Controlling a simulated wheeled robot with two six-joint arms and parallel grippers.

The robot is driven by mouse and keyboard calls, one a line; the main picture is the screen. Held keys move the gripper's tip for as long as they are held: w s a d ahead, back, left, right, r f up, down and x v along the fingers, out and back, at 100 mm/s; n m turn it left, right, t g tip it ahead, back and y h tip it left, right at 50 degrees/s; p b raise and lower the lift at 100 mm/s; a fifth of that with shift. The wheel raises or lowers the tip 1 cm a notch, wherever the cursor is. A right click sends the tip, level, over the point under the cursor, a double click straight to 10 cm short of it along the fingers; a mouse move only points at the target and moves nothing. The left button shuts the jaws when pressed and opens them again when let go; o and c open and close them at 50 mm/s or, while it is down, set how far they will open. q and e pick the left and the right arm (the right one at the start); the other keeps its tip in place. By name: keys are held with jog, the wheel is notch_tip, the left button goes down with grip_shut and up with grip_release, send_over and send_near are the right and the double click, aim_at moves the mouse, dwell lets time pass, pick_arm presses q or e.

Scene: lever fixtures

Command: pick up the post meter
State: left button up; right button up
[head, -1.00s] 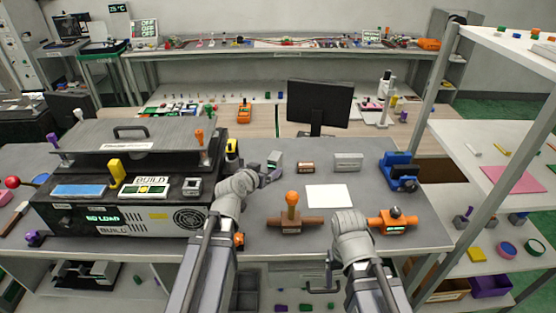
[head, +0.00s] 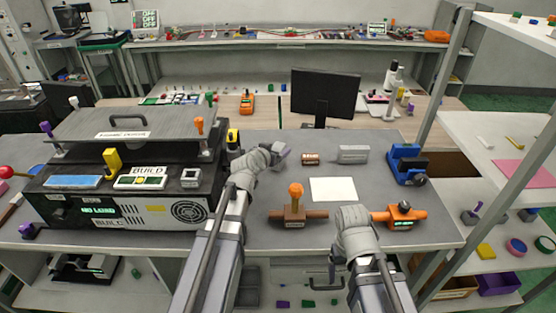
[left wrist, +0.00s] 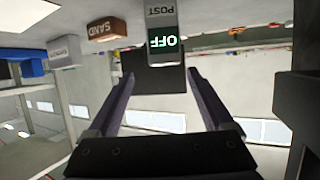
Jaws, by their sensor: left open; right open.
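The post meter (left wrist: 163,38) is a grey block with a dark screen reading OFF. It appears upside down in the left wrist view, ahead of and between my left fingertips. My left gripper (left wrist: 160,78) is open, with nothing held between its fingers. In the head view my left gripper (head: 282,153) is over the back middle of the bench and covers most or all of the post meter. My right arm is over the front of the bench; its gripper fingers cannot be made out.
A brown SAND block (head: 310,159) and a grey block (head: 353,154) stand right of my left gripper. A white sheet (head: 333,189), an orange-handled fixture (head: 296,200), an orange valve (head: 402,213) and a blue fixture (head: 408,163) are on the bench. A large machine (head: 120,205) stands left.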

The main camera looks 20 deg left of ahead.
aim_at(277, 148)
pick_arm(q)
jog(key=shift+w+f, duration=0.15)
jog(key=b+x, duration=0.2)
jog(key=x, duration=0.2)
jog(key=shift+w+a+f+b, duration=0.3)
jog(key=shift+f+b, duration=0.1)
jog(key=shift+f, duration=0.1)
jog(key=shift+s+r, duration=0.1)
jog(key=shift+s, duration=0.05)
grip_shut()
